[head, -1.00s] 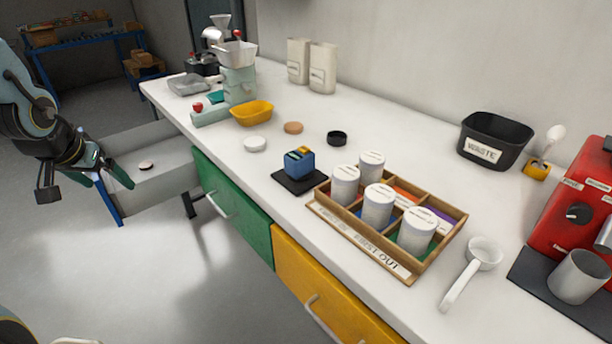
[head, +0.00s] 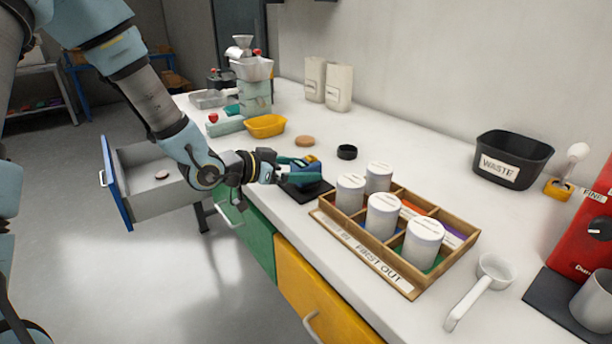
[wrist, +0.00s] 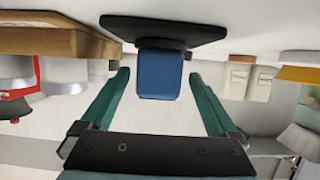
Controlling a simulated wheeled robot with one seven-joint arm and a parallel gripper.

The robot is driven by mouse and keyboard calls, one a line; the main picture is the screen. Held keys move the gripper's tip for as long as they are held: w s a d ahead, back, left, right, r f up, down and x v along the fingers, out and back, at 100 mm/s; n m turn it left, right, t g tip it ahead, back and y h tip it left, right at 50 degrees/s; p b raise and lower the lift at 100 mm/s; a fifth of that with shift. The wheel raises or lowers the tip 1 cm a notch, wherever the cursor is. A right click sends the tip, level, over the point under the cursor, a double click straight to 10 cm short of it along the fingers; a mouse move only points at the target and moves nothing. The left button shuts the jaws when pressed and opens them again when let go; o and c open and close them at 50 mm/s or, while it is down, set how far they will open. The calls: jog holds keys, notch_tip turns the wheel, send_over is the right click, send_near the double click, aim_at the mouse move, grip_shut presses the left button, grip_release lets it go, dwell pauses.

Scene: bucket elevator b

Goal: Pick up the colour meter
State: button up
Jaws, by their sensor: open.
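The colour meter (head: 308,176) is a small blue block with a bit of yellow on top, on a black pad (head: 318,193) on the white worktop. In the head view my gripper (head: 296,170) is at the meter and hides much of it. In the wrist view, which is upside down, the meter (wrist: 160,76) shows as a blue block between my two green fingers. The fingers are open, one on each side, with a gap visible on both sides. The meter still rests on its pad (wrist: 165,30).
A wooden tray (head: 365,258) with several white jars stands close to the right of the pad. A black ring (head: 347,152), a tan disc (head: 304,141) and a yellow bowl (head: 266,126) lie behind. An open blue-fronted drawer (head: 117,183) sticks out below my arm.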

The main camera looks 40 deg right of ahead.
aim_at(316, 169)
jog(key=p+x, duration=0.1)
jog(key=x, duration=0.2)
jog(key=shift+s+d, duration=0.15)
jog(key=shift+d, duration=0.2)
jog(key=shift+d+f+p, duration=0.35)
jog(key=shift+d, duration=0.25)
jog(key=shift+c, duration=0.2)
grip_shut()
